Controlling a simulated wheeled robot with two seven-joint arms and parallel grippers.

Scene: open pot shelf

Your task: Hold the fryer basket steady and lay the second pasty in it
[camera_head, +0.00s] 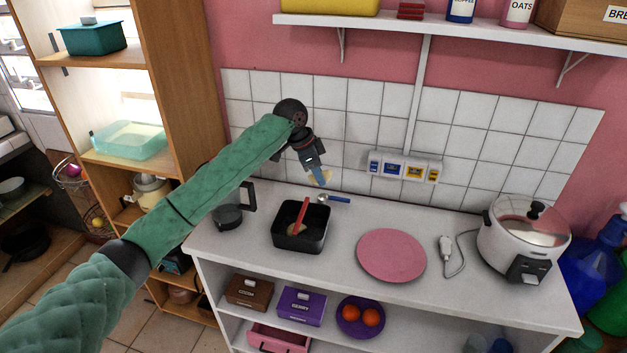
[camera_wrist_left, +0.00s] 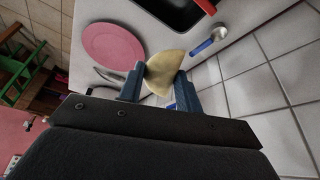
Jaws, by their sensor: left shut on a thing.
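My left gripper (camera_head: 318,175) is shut on a pale half-moon pasty (camera_head: 326,178) and holds it above the back of the counter, near the tiles. In the left wrist view the pasty (camera_wrist_left: 166,73) sits between the two blue fingertips. The black square fryer basket (camera_head: 301,241) stands on the counter with its red handle (camera_head: 303,215) sticking up. Another pasty (camera_head: 296,229) lies inside the basket, partly hidden by the handle. The held pasty is apart from the basket, behind it and a little to the right. My right gripper is in neither view.
A blue-handled ladle (camera_head: 338,199) lies behind the basket. A pink plate (camera_head: 391,255) is to its right, then a white plug and cord (camera_head: 448,246) and a rice cooker (camera_head: 522,233). A dark jug (camera_head: 230,213) stands left of the basket. The wall shelf (camera_head: 450,30) hangs above.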

